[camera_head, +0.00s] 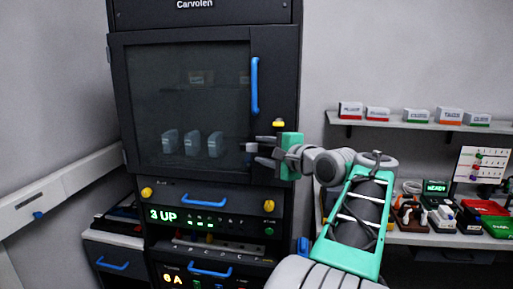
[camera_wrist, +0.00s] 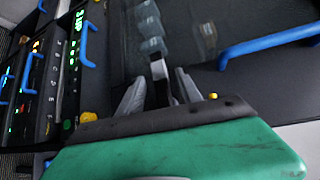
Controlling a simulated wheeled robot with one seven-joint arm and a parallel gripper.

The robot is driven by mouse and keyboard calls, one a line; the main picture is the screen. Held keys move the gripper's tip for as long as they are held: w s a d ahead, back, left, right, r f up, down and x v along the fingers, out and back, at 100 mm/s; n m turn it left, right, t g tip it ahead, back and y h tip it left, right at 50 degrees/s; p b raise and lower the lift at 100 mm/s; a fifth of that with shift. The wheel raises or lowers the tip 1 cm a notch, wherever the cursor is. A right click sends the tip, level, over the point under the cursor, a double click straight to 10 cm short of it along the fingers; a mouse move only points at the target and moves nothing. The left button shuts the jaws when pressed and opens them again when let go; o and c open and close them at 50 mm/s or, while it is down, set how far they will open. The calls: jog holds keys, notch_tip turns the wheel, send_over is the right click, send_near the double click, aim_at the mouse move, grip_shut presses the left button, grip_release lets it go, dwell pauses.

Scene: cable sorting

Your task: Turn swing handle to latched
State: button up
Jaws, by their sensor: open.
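A dark cabinet (camera_head: 140,60) with a glass door stands ahead of me. My gripper (camera_head: 258,153) is open at the door's right edge, below the blue vertical bar handle (camera_head: 254,86). In the wrist view my gripper (camera_wrist: 158,95) has its two grey fingers apart. A narrow piece with a pale end (camera_wrist: 159,69) shows between them; it looks like the swing handle, but its turn angle is unclear. I cannot tell whether the fingers touch it. The blue bar handle (camera_wrist: 268,44) also shows at the right of the wrist view.
A yellow knob (camera_head: 278,123) sits just above my gripper. Lower panels carry blue pull handles (camera_head: 204,201), yellow knobs and a green "3 UP" display (camera_head: 170,215). Several grey-blue items (camera_head: 192,143) stand behind the glass. A shelf (camera_head: 420,124) and a cluttered bench are at right.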

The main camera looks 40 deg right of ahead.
aim_at(256, 148)
jog(key=w, duration=0.3)
jog(key=shift+w+d+f, duration=0.2)
jog(key=shift+w+f, duration=0.05)
grip_shut()
dwell(1.2)
